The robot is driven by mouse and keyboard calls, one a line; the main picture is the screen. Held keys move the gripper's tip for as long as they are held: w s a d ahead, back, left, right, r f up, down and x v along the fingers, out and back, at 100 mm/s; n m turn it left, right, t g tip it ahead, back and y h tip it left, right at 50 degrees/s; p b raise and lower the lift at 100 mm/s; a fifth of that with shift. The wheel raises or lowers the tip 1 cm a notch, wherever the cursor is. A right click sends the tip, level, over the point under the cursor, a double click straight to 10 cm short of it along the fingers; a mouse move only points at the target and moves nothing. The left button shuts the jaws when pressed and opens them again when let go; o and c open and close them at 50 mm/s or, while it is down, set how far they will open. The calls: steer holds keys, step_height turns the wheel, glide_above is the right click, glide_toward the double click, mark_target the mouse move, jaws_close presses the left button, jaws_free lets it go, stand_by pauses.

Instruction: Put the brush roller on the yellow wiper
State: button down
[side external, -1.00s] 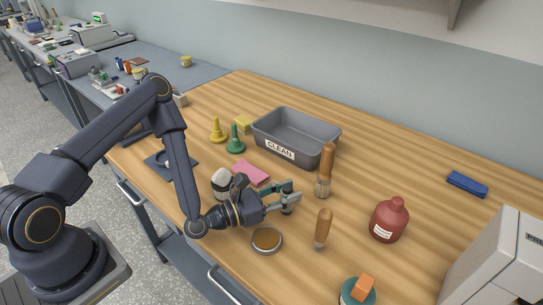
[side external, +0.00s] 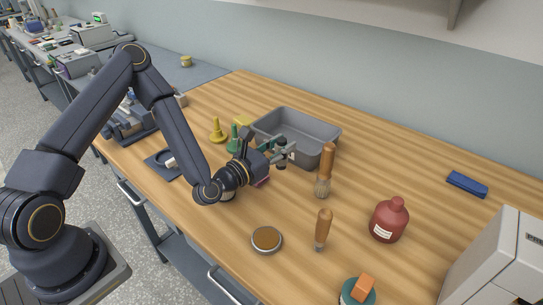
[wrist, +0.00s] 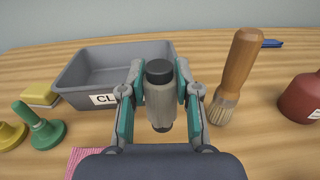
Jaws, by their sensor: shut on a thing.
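My gripper (side external: 283,153) is shut on the brush roller, a grey cylinder with a black end cap. In the wrist view the brush roller (wrist: 160,97) stands roughly upright between the two fingers, held above the table. The yellow wiper (side external: 243,122) is a small yellow block on the table beside the grey bin, partly hidden by my arm and the green-handled tool. It also shows at the left of the wrist view (wrist: 40,95). In the side view my gripper is in front of the bin, to the right of the wiper.
A grey bin marked CLEAN (side external: 330,143) stands behind my gripper. Yellow (side external: 217,132) and green (side external: 233,140) knobbed tools stand near the wiper. A pink cloth (side external: 262,183) lies below my gripper.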

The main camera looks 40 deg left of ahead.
steer(key=w+a+r+n+g+y, duration=0.1)
steer(key=w+a+n+y, duration=0.25)
steer(key=a+y, duration=0.2)
steer(key=w+a+r+n+g+y, duration=0.1)
steer(key=w+a+n+y, duration=0.1)
steer(key=a+n+y, duration=0.4)
steer(key=s+a+r+n+g+y, duration=0.5)
steer(key=a+r+n+g+y, duration=0.25)
steer(key=a+g, duration=0.35)
steer(key=g, duration=0.2)
glide_above(250, 122)
steer(key=shift+d+f, duration=0.1)
steer(key=shift+f, duration=6.05)
steer(key=shift+f, duration=0.15)
steer(key=c, duration=0.8)
jaws_free()
